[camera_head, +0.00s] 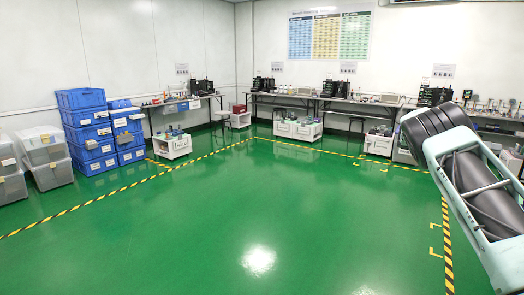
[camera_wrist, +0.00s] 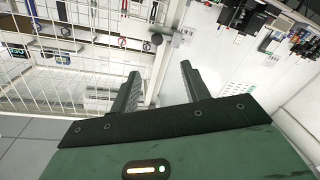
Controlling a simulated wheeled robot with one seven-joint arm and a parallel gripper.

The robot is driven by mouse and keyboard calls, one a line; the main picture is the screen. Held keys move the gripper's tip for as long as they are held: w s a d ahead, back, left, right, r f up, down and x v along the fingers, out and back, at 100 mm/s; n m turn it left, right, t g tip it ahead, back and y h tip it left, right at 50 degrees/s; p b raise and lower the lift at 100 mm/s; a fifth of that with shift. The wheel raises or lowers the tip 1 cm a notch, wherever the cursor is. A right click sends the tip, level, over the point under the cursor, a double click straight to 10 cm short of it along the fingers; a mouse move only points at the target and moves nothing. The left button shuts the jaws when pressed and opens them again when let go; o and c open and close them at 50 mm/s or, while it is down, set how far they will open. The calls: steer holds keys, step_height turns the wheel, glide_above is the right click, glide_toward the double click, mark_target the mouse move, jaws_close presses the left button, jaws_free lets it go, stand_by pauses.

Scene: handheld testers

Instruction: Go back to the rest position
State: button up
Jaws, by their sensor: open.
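My gripper (camera_wrist: 160,85) shows in the wrist view with its two dark green fingers apart. It is open, and nothing is between the fingers. Behind the fingers are a white wire grid (camera_wrist: 75,60) on the left and a white panel (camera_wrist: 225,60) on the right. In the head view my arm reaches in at the right side, over the floor and in front of the benches; the gripper itself is not seen there.
Workbenches (camera_head: 330,101) with testers line the back wall. Blue crates (camera_head: 88,125) and clear bins (camera_head: 45,155) are stacked at the left. White carts (camera_head: 172,146) stand by the benches. The green floor (camera_head: 230,215) is clear, with yellow-black tape lines.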

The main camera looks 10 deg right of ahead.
steer(key=s+a+f+n+t+y+p, duration=0.1)
steer(key=a+f+n+t+y, duration=0.3)
steer(key=a, duration=1)
steer(key=s+a+f+n+t+y, duration=0.1)
steer(key=a+n+t+y, duration=0.15)
steer(key=a+n, duration=0.8)
steer(key=a+f+n+t+y+p, duration=0.1)
steer(key=a+f+n+t+y, duration=0.15)
steer(key=a, duration=1.45)
steer(key=s+a+n+t+y, duration=0.2)
steer(key=s+a+n+y, duration=0.3)
steer(key=s+a, duration=1.05)
steer(key=s+a+n+p, duration=0.1)
steer(key=s+a+n, duration=0.5)
steer(key=s, duration=0.6)
steer(key=shift+s+a+f, duration=0.15)
steer(key=shift+s+a, duration=0.15)
steer(key=shift+s, duration=0.05)
